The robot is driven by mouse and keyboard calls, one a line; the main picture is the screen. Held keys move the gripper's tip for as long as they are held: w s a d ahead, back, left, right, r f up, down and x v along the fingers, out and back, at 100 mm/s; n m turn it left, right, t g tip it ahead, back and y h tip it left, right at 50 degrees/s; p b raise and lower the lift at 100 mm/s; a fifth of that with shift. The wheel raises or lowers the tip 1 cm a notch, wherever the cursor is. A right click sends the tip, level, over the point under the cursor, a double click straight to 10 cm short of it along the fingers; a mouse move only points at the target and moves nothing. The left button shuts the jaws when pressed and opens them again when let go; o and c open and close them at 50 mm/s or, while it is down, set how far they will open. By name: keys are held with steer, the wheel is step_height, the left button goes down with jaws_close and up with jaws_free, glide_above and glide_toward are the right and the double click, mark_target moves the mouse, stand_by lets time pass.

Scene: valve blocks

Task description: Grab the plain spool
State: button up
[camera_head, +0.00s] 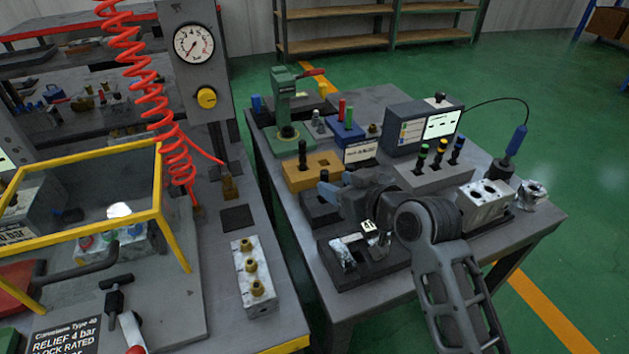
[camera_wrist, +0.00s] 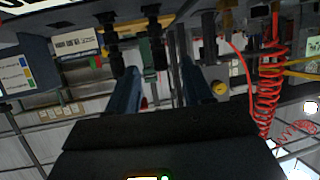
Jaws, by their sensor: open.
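My gripper (camera_head: 336,191) reaches left over the right-hand bench, beside an orange block (camera_head: 322,168). In the wrist view its two bluish fingers are spread apart with nothing between them. A dark upright piece (camera_head: 302,151) stands in the orange block; the fingers partly cover that area. Two dark stepped pieces, one left (camera_wrist: 108,32) and one right (camera_wrist: 152,28), show beyond the fingers in the upside-down wrist view. I cannot tell which piece is the plain spool. A shiny metal piece (camera_head: 345,256) lies in a black tray (camera_head: 378,270) below my gripper.
A grey rack (camera_head: 435,178) holds several coloured-top pieces. A display box (camera_head: 405,132) and green press (camera_head: 284,100) stand behind. A metal block (camera_head: 486,200) sits to the right. The left bench has a gauge column (camera_head: 196,75), red coiled hose (camera_head: 150,90) and yellow frame (camera_head: 158,200).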

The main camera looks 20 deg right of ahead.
mark_target(327, 178)
steer(key=shift+p+x, duration=0.5)
steer(key=shift+x, duration=3.35)
steer(key=shift+d+r, duration=0.1)
steer(key=shift+r, duration=0.05)
jaws_close()
